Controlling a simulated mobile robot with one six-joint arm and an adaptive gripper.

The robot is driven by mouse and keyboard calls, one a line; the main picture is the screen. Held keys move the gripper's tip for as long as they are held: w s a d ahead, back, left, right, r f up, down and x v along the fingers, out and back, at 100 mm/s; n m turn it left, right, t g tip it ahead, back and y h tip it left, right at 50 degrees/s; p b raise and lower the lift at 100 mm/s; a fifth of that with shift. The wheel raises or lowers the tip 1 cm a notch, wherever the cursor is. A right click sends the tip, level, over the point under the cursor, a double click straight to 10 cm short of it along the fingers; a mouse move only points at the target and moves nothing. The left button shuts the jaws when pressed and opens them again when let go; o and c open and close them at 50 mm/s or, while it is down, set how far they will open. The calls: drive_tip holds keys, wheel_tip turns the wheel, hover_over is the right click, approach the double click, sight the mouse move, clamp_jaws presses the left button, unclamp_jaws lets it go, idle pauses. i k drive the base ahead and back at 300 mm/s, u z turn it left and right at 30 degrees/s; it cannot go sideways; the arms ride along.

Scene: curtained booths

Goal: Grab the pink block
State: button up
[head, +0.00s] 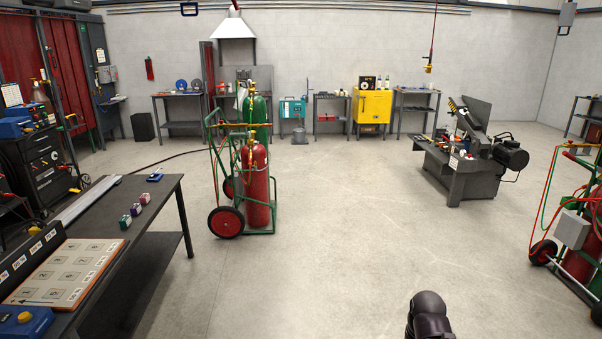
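Several small blocks stand in a short row on the dark table at the left: a near block (125,222), a middle block (136,209) and a far block (144,198). They show green and pinkish or reddish faces with pale markings. They are too small for me to tell which one is the pink block. A dark rounded part of my arm shows at the bottom edge, right of centre, far from the table. My gripper is not in view.
A dark machine (460,165) stands farther right. The middle floor is clear.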

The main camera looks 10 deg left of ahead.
sight(144, 198)
drive_tip(key=u, duration=0.2)
drive_tip(key=i, duration=0.8)
drive_tip(key=u, duration=0.6)
drive_tip(key=i, duration=0.75)
drive_tip(key=u, duration=0.8)
drive_tip(key=i, duration=0.8)
drive_tip(key=u, duration=0.35)
